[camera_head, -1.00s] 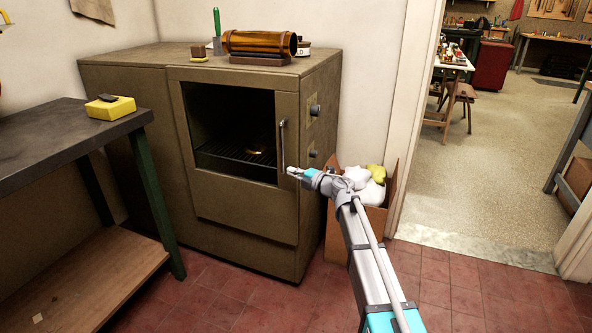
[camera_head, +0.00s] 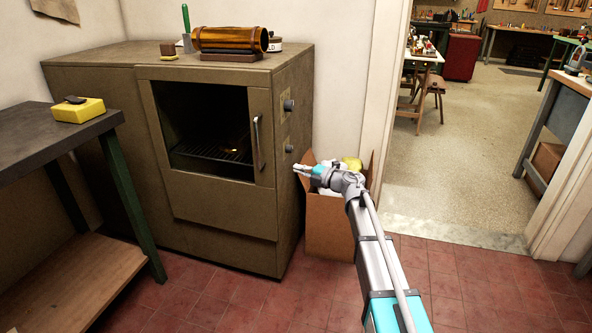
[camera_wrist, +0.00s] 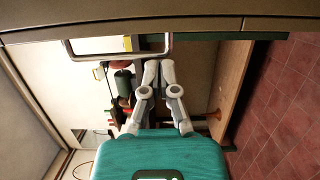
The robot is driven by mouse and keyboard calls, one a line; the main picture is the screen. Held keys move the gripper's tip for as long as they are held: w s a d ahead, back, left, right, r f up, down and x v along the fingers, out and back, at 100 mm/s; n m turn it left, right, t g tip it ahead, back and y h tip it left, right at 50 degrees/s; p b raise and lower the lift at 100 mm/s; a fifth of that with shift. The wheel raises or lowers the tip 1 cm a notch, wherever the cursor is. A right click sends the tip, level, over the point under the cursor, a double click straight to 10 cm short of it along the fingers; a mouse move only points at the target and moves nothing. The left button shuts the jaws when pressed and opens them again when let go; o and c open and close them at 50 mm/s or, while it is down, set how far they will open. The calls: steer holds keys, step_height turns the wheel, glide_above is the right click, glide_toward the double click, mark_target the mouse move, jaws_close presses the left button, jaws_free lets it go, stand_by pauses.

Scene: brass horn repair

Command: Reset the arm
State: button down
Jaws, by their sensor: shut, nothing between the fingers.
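My gripper (camera_head: 299,169) is in the middle of the head view, with its fingers together and nothing between them. It is in front of the right side of an olive-brown oven (camera_head: 205,210), close to the oven door's metal handle (camera_head: 257,142) and to its right in the picture. In the wrist view my gripper (camera_wrist: 158,66) also shows closed, with the handle's bar (camera_wrist: 100,48) near its fingertips. I cannot tell whether they touch. The oven door is shut, and a small brass-coloured piece glows on the rack behind its window.
A cardboard box (camera_head: 328,225) with white and yellow contents stands right of the oven, behind my arm. A dark workbench (camera_head: 50,140) with a yellow block (camera_head: 77,110) is at left. An amber cylinder (camera_head: 230,39) lies on the oven. The doorway (camera_head: 470,150) at right is open.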

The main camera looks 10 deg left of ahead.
steer(key=shift+d, duration=0.1)
steer(key=w+d+m+t+h, duration=0.2)
steer(key=d+m+t+h, duration=1.1)
steer(key=d+m, duration=0.75)
steer(key=s+d+f+m+g+h, duration=0.7)
steer(key=s+d+f+g, duration=0.2)
steer(key=d, duration=0.1)
steer(key=s+a+f+m+g+y, duration=0.1)
steer(key=s+f+g, duration=0.25)
steer(key=s, duration=0.45)
steer(key=s+f+m+g+y+p, duration=0.15)
steer(key=s+g, duration=0.25)
steer(key=s, duration=0.4)
steer(key=s+a+f+m+g+y, duration=0.1)
steer(key=s+f+g, duration=0.25)
steer(key=s, duration=0.45)
step_height(320, 180, up, 38)
steer(key=p, duration=3.7)
steer(key=shift+f, duration=0.2)
